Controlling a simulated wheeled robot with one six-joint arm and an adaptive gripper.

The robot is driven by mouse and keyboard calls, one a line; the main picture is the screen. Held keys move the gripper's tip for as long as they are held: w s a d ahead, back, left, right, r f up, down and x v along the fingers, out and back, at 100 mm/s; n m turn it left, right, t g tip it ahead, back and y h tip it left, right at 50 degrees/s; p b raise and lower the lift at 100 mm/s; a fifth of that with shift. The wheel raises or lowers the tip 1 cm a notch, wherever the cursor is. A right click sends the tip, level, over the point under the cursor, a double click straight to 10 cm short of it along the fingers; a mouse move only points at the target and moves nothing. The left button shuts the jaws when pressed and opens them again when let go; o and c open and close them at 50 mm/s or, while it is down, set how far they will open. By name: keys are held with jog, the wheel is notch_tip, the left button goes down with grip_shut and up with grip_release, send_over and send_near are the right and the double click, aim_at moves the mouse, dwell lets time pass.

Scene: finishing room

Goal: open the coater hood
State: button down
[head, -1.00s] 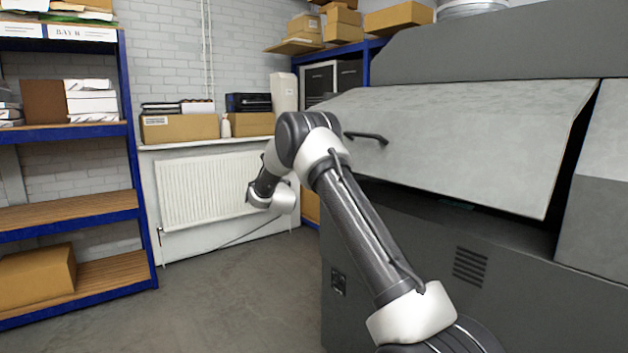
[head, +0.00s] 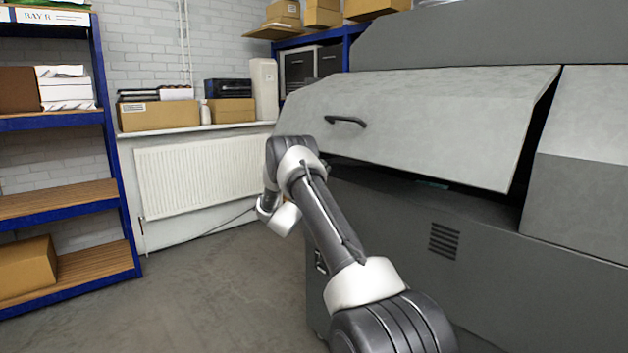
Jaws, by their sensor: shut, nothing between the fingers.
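The coater hood (head: 430,120) is a wide light-grey panel on the dark grey coater (head: 385,225), at right in the head view. It stands partly raised, with its lower edge away from the body and a dark gap below and at its right end. A dark bar handle (head: 345,121) is on the hood's left part. My arm reaches up from the bottom, bends left of the hood and folds down, its wrist below and left of the handle. My gripper is not visible; the arm's far end hides it.
Blue shelving (head: 112,150) with boxes stands at left. A white radiator (head: 195,175) is on the back wall under a ledge with cartons (head: 158,116). Grey floor (head: 215,295) between the shelving and coater is clear. A vent (head: 444,241) is on the coater's front.

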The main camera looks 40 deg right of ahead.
jog(key=shift+a+r, duration=0.25)
jog(key=shift+r, duration=0.35)
jog(key=shift+a+r, duration=0.2)
jog(key=shift+r, duration=0.45)
jog(key=shift+a+r, duration=0.25)
jog(key=shift+r, duration=0.35)
jog(key=shift+a+r, duration=0.1)
